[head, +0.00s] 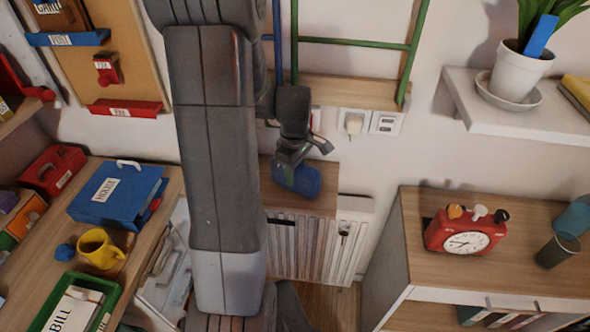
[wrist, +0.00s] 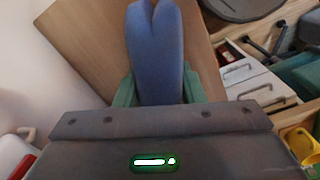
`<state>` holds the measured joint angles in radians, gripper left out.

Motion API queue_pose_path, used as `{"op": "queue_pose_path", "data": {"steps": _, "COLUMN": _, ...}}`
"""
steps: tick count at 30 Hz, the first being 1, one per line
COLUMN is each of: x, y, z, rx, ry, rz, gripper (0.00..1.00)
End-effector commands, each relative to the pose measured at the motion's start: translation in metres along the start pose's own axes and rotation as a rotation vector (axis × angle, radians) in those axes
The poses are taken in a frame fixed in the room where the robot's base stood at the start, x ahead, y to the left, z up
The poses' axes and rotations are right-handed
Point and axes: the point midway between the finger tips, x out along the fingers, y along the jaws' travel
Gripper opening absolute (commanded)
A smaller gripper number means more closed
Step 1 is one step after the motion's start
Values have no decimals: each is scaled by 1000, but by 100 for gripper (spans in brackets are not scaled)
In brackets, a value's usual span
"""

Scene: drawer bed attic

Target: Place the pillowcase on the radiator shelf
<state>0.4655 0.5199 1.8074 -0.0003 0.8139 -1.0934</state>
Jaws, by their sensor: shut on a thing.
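My gripper (head: 292,164) is shut on the blue pillowcase (head: 306,180), a small folded bundle, just above or at the radiator shelf (head: 312,205). In the wrist view the pillowcase (wrist: 155,50) sticks out from between the green fingers of my gripper (wrist: 160,92). The wooden shelf board (wrist: 92,45) lies behind it there. The shelf is a light wood board above the white ribbed radiator (head: 318,250). I cannot tell whether the pillowcase touches the board. My arm hides the left part of the shelf in the head view.
A wooden cabinet (head: 520,270) with a red alarm clock (head: 466,232) stands at right. A desk with a blue binder (head: 117,193) and yellow mug (head: 99,248) is at left. A wall socket (head: 354,122) and a green frame (head: 352,43) are above the shelf.

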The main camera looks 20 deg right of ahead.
Motion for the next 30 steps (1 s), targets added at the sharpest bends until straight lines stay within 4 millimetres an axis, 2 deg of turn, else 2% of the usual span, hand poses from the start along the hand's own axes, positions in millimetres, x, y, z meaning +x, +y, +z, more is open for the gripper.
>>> {"op": "queue_pose_path", "data": {"steps": 9, "x": 5, "y": 0, "z": 0, "rx": 0, "ry": 0, "rz": 0, "gripper": 11}}
{"op": "queue_pose_path", "data": {"steps": 10, "x": 4, "y": 0, "z": 0, "rx": 0, "ry": 0, "rz": 0, "gripper": 42}}
{"op": "queue_pose_path", "data": {"steps": 12, "x": 3, "y": 0, "z": 0, "rx": 0, "ry": 0, "rz": 0, "gripper": 56}}
{"op": "queue_pose_path", "data": {"steps": 13, "x": 3, "y": 0, "z": 0, "rx": 0, "ry": 0, "rz": 0, "gripper": 58}}
{"op": "queue_pose_path", "data": {"steps": 23, "x": 0, "y": 0, "z": 0, "rx": 0, "ry": 0, "rz": 0, "gripper": 58}}
{"op": "queue_pose_path", "data": {"steps": 26, "x": -10, "y": 1, "z": 0, "rx": 0, "ry": 1, "rz": 2, "gripper": 58}}
{"op": "queue_pose_path", "data": {"steps": 30, "x": -37, "y": 1, "z": 0, "rx": 0, "ry": 3, "rz": 5, "gripper": 58}}
